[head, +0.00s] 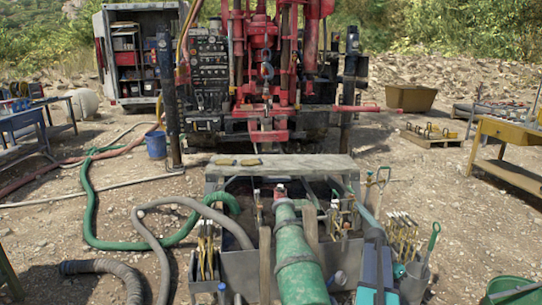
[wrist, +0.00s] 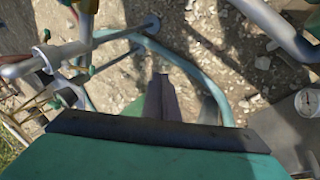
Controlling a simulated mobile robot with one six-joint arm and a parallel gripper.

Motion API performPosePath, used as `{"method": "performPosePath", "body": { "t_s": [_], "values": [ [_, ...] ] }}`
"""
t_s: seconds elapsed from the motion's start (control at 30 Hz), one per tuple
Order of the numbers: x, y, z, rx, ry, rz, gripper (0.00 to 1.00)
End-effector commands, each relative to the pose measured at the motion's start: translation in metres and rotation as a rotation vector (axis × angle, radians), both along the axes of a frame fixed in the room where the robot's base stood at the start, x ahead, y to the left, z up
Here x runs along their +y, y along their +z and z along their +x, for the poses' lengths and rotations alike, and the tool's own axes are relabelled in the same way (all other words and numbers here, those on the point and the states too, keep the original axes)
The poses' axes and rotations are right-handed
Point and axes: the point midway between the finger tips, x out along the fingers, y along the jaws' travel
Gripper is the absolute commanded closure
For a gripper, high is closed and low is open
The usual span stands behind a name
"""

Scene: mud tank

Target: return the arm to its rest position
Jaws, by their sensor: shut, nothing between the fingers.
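In the wrist view, my gripper (wrist: 161,97) shows as dark fingers close together in the middle of the picture. It is shut with nothing between the fingers. Beyond it is stony ground, and I see no object touching the fingertips. In the head view, a teal and dark grey body at the lower right of the tank seems to be my arm. The gripper's fingers cannot be made out clearly there.
The mud tank (head: 240,263) stands in front, with a thick green pipe (head: 298,262) over it. Hand tools (head: 404,238) stand at its right. A red drill rig (head: 265,60) is behind. A green hose (head: 88,205) lies left. The wrist view shows pipes and a gauge (wrist: 308,102).

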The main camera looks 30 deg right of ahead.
Motion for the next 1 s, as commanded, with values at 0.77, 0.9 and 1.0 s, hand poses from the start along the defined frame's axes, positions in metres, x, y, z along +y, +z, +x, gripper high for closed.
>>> {"method": "performPosePath", "body": {
  "t_s": [0.77,0.9,1.0],
  "values": [
    [0.279,-0.073,0.142,-0.091,0.761,0.256,1.00],
    [0.331,-0.083,0.151,-0.103,0.892,0.299,1.00],
    [0.369,-0.089,0.155,-0.112,0.986,0.330,1.00]
  ]
}}
